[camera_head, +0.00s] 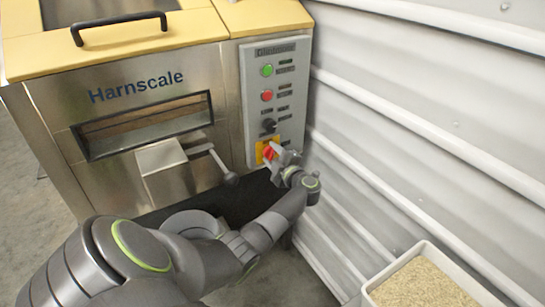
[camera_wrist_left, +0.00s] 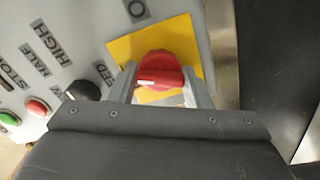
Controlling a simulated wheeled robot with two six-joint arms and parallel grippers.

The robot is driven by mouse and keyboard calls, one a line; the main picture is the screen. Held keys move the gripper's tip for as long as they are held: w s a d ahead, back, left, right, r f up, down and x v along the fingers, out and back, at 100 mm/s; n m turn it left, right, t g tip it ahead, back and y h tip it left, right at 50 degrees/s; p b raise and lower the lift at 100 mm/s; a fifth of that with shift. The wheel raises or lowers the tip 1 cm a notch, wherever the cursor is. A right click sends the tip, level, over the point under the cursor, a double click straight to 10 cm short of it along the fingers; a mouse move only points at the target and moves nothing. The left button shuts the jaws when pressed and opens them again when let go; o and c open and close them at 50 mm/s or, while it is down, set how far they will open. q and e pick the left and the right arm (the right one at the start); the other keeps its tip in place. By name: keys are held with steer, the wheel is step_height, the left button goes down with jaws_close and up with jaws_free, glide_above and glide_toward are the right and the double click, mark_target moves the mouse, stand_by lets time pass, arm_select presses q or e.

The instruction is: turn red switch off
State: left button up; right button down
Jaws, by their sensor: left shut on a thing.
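The red switch (camera_head: 269,152) is a round rotary knob on a yellow plate, low on the grey control panel. In the left wrist view the red switch (camera_wrist_left: 160,69) has a white mark on its face, pointing left. My left gripper (camera_head: 280,156) reaches the panel from the lower right. In the left wrist view the fingers of my left gripper (camera_wrist_left: 160,85) stand on both sides of the red knob and are shut on it. An "O" label shows above the yellow plate (camera_wrist_left: 122,50). My right gripper is in neither view.
Above the switch are a black knob (camera_head: 269,125), a red button (camera_head: 267,95) and a green button (camera_head: 267,70). A lever with a dark ball (camera_head: 231,178) sticks out left of my gripper. A corrugated white wall (camera_head: 400,120) bounds the right. A tray of grains (camera_head: 428,247) stands lower right.

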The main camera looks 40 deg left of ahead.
arm_select(q)
steer(key=n, duration=0.2)
steer(key=shift+f+n+b, duration=0.2)
steer(key=shift+n+b, duration=0.1)
steer(key=shift+b, duration=0.1)
steer(key=shift+n, duration=0.3)
steer(key=shift+n+b, duration=0.45)
steer(key=shift+n, duration=0.45)
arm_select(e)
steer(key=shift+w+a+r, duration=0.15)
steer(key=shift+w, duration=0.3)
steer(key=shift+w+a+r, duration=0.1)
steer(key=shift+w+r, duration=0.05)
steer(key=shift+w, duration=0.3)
arm_select(q)
steer(key=o, duration=1)
steer(key=shift+r, duration=0.1)
